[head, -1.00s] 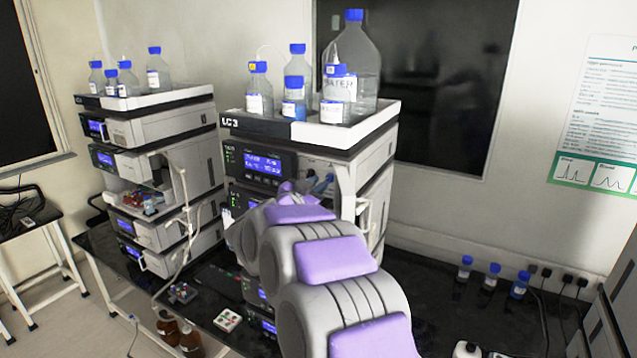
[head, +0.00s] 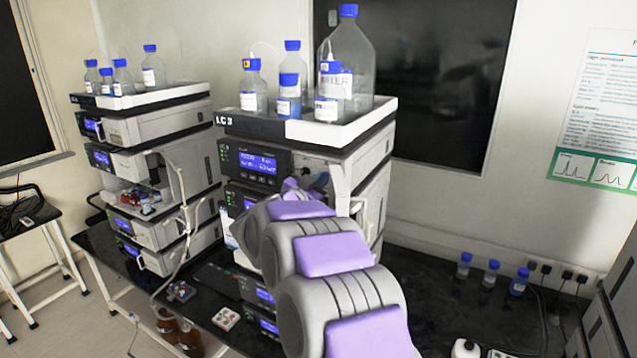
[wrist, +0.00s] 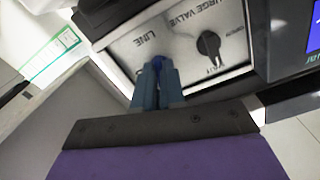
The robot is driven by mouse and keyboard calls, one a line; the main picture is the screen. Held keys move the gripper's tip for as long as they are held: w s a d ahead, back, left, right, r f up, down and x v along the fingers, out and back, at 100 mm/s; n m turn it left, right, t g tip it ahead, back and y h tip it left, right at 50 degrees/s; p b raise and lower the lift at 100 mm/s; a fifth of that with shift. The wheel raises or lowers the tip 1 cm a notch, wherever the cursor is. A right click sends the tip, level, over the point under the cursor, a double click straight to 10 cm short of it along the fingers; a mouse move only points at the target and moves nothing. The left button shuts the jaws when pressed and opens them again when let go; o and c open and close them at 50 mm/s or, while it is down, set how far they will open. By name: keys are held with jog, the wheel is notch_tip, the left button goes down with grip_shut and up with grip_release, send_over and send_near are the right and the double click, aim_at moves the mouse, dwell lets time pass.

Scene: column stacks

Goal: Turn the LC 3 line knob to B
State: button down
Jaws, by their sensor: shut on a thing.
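The LC 3 stack (head: 223,120) stands in the middle of the head view, with my arm reaching to its front. In the wrist view the panel (wrist: 183,28) appears upside down, with the words LINE and PURGE VALVE. My gripper (wrist: 158,80) is shut on this knob, one blue-grey finger on each side. The fingers hide most of the knob, so I cannot tell which mark it points at. In the head view my arm covers my fingertips and the knob.
A black purge valve knob (wrist: 209,44) is close beside the LINE knob. Blue-capped bottles, including a large one (head: 350,60), stand in the white tray (head: 340,132) on top. Another stack (head: 150,130) is at left. Small bottles (head: 490,275) stand on the black bench at right.

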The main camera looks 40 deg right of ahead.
jog(key=shift+m+b, duration=0.3)
jog(key=m+b, duration=0.2)
jog(key=shift+f+m, duration=0.15)
jog(key=shift+m, duration=0.25)
jog(key=m+b, duration=0.4)
jog(key=shift+m, duration=0.3)
jog(key=m+b, duration=0.2)
jog(key=m, duration=0.1)
jog(key=shift+f+b, duration=0.1)
jog(key=shift+b, duration=0.25)
jog(key=shift+m+b, duration=1.2)
jog(key=shift+m, duration=0.5)
jog(key=c, duration=1.5)
grip_release()
jog(key=shift+c, duration=0.2)
jog(key=shift+o, duration=0.2)
